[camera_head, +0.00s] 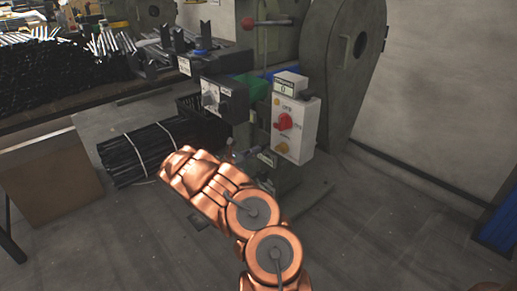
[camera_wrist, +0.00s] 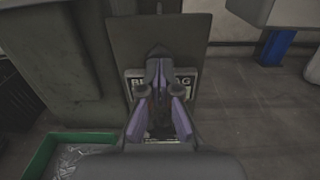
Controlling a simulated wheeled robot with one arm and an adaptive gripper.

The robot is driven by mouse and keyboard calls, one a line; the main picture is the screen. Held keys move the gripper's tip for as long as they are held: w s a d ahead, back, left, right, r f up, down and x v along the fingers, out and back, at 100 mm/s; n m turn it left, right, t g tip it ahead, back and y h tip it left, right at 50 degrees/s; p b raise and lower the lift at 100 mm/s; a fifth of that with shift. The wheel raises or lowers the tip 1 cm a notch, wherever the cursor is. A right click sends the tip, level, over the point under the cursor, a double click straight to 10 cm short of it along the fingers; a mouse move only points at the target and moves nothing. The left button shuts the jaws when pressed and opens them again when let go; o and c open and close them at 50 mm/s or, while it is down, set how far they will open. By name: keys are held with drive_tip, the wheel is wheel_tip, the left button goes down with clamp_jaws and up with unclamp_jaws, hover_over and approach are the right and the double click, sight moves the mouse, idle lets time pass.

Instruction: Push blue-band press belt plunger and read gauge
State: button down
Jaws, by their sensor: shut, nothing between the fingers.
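In the wrist view my gripper (camera_wrist: 159,68) is shut and empty, its fingers pointing up the picture. It is in front of a pale label (camera_wrist: 134,86) with dark lettering, of which only part of the text shows. The label is on a dark upright plate (camera_wrist: 185,32). The fingers cover the label's middle, and I cannot tell whether they touch it. In the head view a grey-green press (camera_head: 345,60) stands at the right centre.
A white control box (camera_head: 296,128) with a red knob and a black switch box (camera_head: 224,98) are on the press. Bundled black rods (camera_head: 160,150) lie on the floor at left. A green tray (camera_wrist: 42,155) is at lower left in the wrist view.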

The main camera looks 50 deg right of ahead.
drive_tip(key=w+a+p, duration=0.2)
drive_tip(key=a, duration=0.9)
drive_tip(key=shift+w+a+p, duration=0.2)
drive_tip(key=shift+p, duration=0.2)
